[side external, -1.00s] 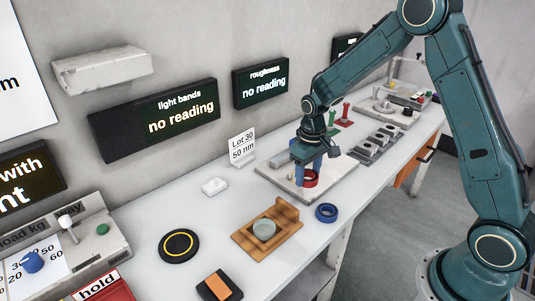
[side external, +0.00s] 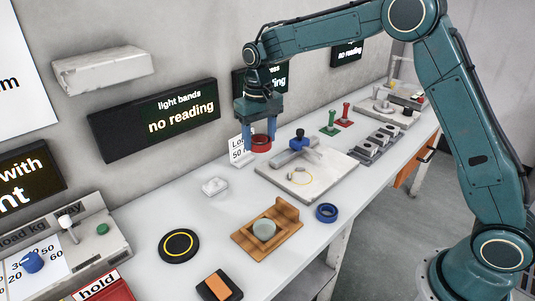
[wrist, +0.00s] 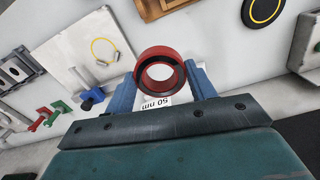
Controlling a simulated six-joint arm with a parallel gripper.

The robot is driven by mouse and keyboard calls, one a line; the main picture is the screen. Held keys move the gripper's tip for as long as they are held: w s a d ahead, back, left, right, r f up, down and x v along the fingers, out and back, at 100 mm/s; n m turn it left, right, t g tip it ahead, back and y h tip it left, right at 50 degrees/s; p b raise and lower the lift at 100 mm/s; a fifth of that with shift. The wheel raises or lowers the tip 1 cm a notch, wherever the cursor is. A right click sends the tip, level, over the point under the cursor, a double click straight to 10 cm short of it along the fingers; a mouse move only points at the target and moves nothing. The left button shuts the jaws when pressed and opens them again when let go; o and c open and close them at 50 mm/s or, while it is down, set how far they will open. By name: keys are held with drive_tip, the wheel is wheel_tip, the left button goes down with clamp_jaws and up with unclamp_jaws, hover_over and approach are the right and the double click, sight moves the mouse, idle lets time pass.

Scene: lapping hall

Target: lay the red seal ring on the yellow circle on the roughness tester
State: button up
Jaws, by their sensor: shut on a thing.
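My gripper (side external: 260,134) is shut on the red seal ring (side external: 260,144) and holds it in the air, left of the roughness tester, in front of the small lot card. In the wrist view the red ring (wrist: 160,73) sits between the two blue fingers, its round opening facing the camera. The roughness tester (side external: 325,188) is a pale flat plate with a blue-topped part at its back. The yellow circle (side external: 300,177) on the plate is bare; it also shows in the wrist view (wrist: 103,50).
A blue ring (side external: 326,212) lies in front of the tester. A wooden holder (side external: 284,213) with a pale round piece, a black disc with a yellow ring (side external: 179,245) and a small white block (side external: 215,186) stand to the left. Green and red stamps (side external: 329,124) stand behind.

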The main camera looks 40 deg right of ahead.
drive_tip(key=shift+f, duration=0.1)
hover_over(261, 203)
wheel_tip(261, 203, down, 16)
drive_tip(key=shift+r, duration=0.15)
idle(0.3)
drive_tip(key=shift+f, duration=2.1)
drive_tip(key=shift+f, duration=0.1)
drive_tip(key=o, duration=1)
